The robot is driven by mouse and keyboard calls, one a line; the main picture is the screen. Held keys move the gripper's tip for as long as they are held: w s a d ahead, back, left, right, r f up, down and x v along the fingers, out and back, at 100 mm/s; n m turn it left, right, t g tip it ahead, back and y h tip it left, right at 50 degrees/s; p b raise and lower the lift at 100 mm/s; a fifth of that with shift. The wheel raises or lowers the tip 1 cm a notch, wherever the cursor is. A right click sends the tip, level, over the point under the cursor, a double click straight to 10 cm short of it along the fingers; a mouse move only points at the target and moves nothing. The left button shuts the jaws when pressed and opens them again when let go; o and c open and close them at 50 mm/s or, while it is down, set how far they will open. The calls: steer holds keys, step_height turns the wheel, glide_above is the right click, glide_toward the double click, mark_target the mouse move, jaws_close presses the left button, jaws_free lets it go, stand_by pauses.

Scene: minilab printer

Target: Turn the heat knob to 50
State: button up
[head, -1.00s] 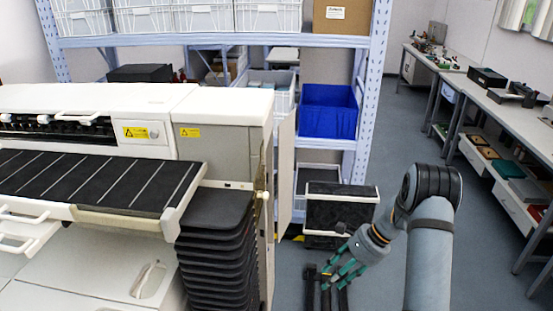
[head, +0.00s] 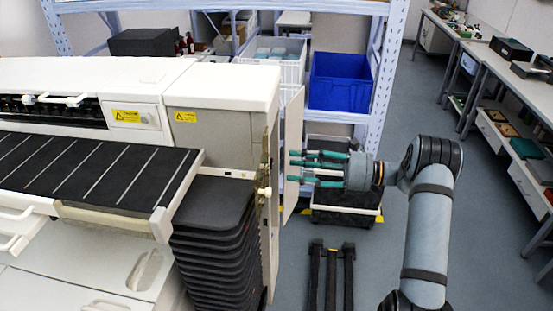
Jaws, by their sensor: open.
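My gripper (head: 296,168) is open and empty, with its green fingers level and pointing left. Its fingertips lie close to or over the edge of the thin pale side panel (head: 294,115) of the white printer (head: 225,85); I cannot tell whether they touch it. The heat knob and its scale are not identifiable here. A small cream knob-like part (head: 264,192) shows on the printer's right edge, left of and below my fingertips; I cannot tell what it is.
Black stacked trays (head: 212,215) stand on the printer's right front. A shelf rack with a blue bin (head: 340,85) stands behind my gripper. A black crate (head: 345,212) is below it. Long benches (head: 500,110) line the right wall.

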steer(key=a+p, duration=0.2)
steer(key=a, duration=0.4)
steer(key=shift+w, duration=0.3)
steer(key=shift+a, duration=0.1)
steer(key=shift+c, duration=1.4)
steer(key=shift+r, duration=0.1)
steer(key=c, duration=0.8)
steer(key=shift+c, duration=0.3)
